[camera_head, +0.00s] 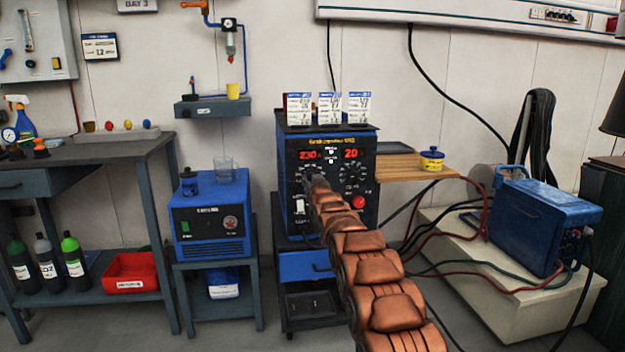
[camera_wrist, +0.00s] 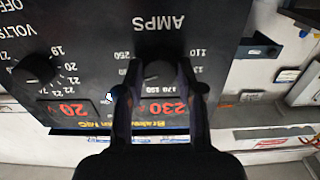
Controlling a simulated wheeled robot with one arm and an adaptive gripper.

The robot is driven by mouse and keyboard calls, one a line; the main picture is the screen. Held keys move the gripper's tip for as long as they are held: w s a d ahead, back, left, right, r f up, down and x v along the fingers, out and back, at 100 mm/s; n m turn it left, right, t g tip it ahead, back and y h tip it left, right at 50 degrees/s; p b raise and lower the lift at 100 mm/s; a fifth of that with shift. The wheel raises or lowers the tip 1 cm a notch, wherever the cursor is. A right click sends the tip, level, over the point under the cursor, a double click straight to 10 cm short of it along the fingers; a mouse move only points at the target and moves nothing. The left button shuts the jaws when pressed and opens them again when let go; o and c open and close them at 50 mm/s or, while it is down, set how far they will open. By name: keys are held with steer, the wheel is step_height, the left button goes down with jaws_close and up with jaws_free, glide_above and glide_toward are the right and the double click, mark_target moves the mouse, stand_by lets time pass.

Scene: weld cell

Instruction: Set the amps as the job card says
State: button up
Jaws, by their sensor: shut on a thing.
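The welder (camera_head: 367,140) is a black-fronted blue machine with red displays. Its amps display (camera_head: 309,155) reads 230; the same display shows upside down in the wrist view (camera_wrist: 174,107). My gripper (camera_wrist: 160,74) is shut on the dark amps knob (camera_wrist: 158,68), one finger on each side. In the head view my gripper (camera_head: 311,182) meets the panel at the left dial and partly hides it. The volts knob (camera_wrist: 34,69) stands apart, beside a display (camera_wrist: 66,108) reading about 20. Several white cards (camera_head: 328,107) stand on top of the welder; their writing is too small to read.
A red button (camera_head: 359,202) and a white switch (camera_head: 299,206) sit low on the welder's front. A smaller blue machine (camera_head: 211,215) stands to the left.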

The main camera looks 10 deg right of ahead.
stand_by(0.3)
steer(key=o, duration=1.2)
steer(key=shift+c, duration=0.2)
steer(key=shift+s, duration=0.1)
steer(key=s, duration=1.1)
steer(key=shift+s, duration=0.4)
steer(key=s+r+g+p, duration=0.6)
steer(key=s+p, duration=0.6)
steer(key=s, duration=1)
steer(key=s+r+g+p, duration=0.7)
steer(key=s+p, duration=0.5)
steer(key=s, duration=1.1)
steer(key=s+r+g+p, duration=0.6)
steer(key=s+r+p, duration=0.3)
steer(key=s, duration=1.4)
steer(key=p, duration=0.4)
steer(key=shift+g, duration=0.4)
